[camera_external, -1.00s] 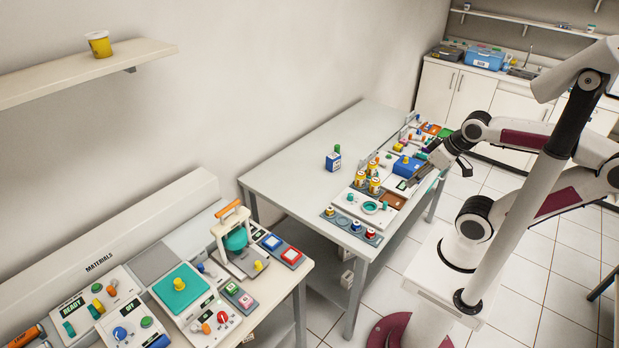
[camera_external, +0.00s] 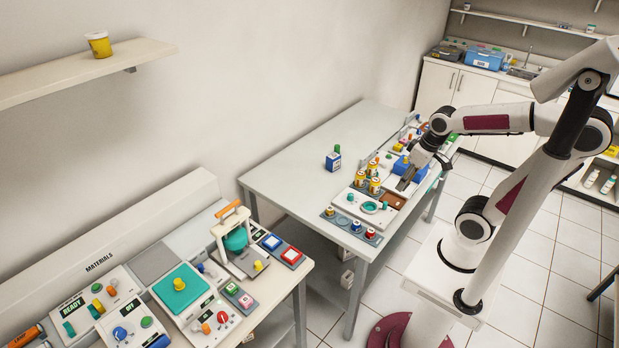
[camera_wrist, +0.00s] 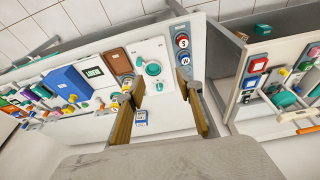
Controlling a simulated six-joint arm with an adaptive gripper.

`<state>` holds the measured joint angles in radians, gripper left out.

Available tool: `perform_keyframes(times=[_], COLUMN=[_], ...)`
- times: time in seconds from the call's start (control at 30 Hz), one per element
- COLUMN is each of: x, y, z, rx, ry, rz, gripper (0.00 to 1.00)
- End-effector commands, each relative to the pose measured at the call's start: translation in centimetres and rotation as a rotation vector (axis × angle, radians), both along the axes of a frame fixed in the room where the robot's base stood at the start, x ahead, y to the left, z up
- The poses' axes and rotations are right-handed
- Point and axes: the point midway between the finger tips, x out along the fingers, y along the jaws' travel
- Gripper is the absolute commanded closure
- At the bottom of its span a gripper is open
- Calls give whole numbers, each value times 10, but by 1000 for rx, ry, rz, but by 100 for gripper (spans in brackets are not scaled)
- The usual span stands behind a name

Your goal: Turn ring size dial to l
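A teal round dial (camera_wrist: 153,68) sits on a white panel (camera_wrist: 172,78) in the wrist view, between and ahead of my fingers. I take it for the ring size dial, but its markings are too small to read. The teal round part also shows in the external view (camera_external: 370,207) on the front part of the right table. My gripper (camera_wrist: 162,92) is open and empty, its two fingers wide apart. In the external view my gripper (camera_external: 405,183) is above the right table, beyond the dial, near the blue box (camera_external: 416,172).
A grey strip (camera_wrist: 179,28) with lettered round caps lies beside the white panel. Several yellow jars (camera_external: 373,168) stand close to the dial. The table's left half is mostly clear. A second bench (camera_external: 300,283) with devices stands at the left.

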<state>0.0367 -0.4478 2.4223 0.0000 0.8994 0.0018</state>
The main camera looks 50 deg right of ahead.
Motion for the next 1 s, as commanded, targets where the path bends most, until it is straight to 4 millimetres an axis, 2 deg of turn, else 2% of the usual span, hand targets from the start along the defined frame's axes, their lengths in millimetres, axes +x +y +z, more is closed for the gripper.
perform_keyframes(times=[0.57,1.0], x=[64,116], y=[-12,-24], z=[-37,-78], rx=[23,42], ry=[161,257], rz=[-107,-240], gripper=[64,64])
